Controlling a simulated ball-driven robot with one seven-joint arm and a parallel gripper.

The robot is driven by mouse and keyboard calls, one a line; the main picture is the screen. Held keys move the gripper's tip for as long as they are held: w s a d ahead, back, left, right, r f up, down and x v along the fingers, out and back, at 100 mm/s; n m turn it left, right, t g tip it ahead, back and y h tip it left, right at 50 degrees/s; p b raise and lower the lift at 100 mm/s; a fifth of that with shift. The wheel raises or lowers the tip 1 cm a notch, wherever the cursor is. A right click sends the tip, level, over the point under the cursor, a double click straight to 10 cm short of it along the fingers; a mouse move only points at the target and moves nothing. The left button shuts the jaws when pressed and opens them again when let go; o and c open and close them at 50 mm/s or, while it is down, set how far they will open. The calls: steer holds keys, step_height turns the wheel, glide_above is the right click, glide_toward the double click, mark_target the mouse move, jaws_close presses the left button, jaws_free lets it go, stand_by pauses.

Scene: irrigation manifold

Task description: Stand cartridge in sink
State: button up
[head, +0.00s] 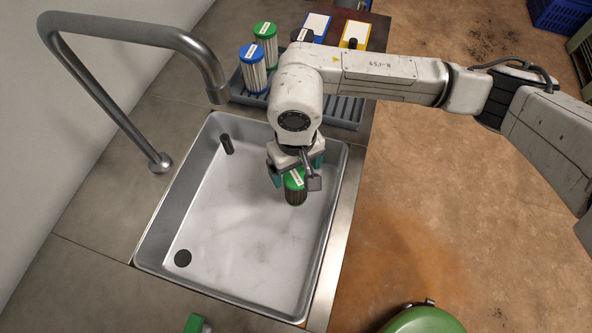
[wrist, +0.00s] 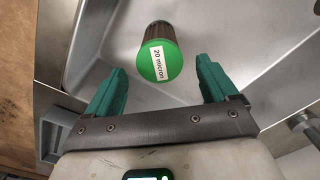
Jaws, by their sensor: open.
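A filter cartridge (head: 295,190) with a green cap and a dark pleated body is in the right part of the metal sink (head: 215,232). It appears upright, cap up. The wrist view shows its cap (wrist: 160,63) with a white "20 micron" label. My gripper (head: 297,172) is over the cartridge with its teal fingers open. In the wrist view the fingers are apart, one on each side of the cap, with gaps visible between them and it. The cartridge's base is not clearly seen.
A curved faucet (head: 110,30) arches over the sink's far left corner. A grey rack (head: 345,110) behind holds blue-capped (head: 253,76) and green-capped (head: 265,42) cartridges. The sink's middle is clear.

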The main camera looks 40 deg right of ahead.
step_height(320, 180, up, 10)
steer(key=shift+f+b, duration=0.25)
steer(key=shift+b, duration=0.05)
stand_by(0.5)
